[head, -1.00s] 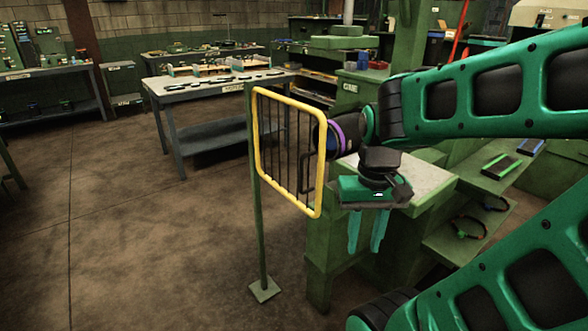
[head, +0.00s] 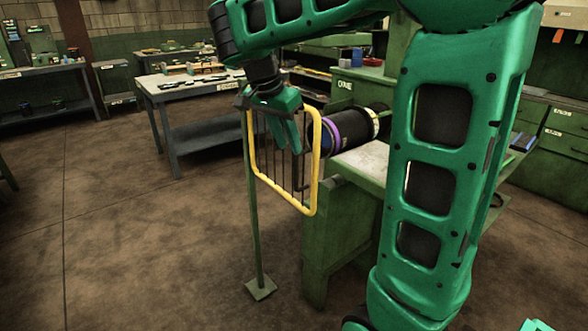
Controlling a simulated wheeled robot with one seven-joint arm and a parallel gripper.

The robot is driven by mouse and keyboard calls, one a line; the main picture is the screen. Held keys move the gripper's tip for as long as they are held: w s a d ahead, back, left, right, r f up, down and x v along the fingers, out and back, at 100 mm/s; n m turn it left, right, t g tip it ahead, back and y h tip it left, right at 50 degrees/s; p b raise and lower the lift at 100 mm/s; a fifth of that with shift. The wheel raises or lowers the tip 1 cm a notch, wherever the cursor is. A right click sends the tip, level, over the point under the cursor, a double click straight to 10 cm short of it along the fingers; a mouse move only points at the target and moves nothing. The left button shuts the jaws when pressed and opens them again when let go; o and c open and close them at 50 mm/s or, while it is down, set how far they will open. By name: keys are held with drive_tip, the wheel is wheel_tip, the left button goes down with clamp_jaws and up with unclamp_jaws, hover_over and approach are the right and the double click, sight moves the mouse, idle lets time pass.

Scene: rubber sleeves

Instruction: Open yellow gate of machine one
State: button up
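The yellow gate (head: 317,178) is a rounded yellow frame with dark vertical bars. It hangs on a thin green post (head: 254,215) at its left side and stands in front of the dark cylinder with a purple band (head: 333,136). My gripper (head: 290,152) points down at the gate's upper part, its two green fingers overlapping the bars in the head view. The fingers look slightly apart with nothing seen between them. A dark handle-like piece (head: 296,174) shows on the gate just below the fingertips. I cannot tell whether they touch it.
A green workbench with a pale top (head: 365,160) stands right of the gate. A grey table (head: 205,137) with small parts stands behind the gate. My arm covers much of the right side. The brown floor (head: 150,235) left of the post is clear.

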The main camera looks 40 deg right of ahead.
hover_over(295, 186)
drive_tip(key=f, duration=0.9)
drive_tip(key=shift+w+d+f, duration=0.25)
drive_tip(key=shift+f, duration=0.15)
clamp_jaws()
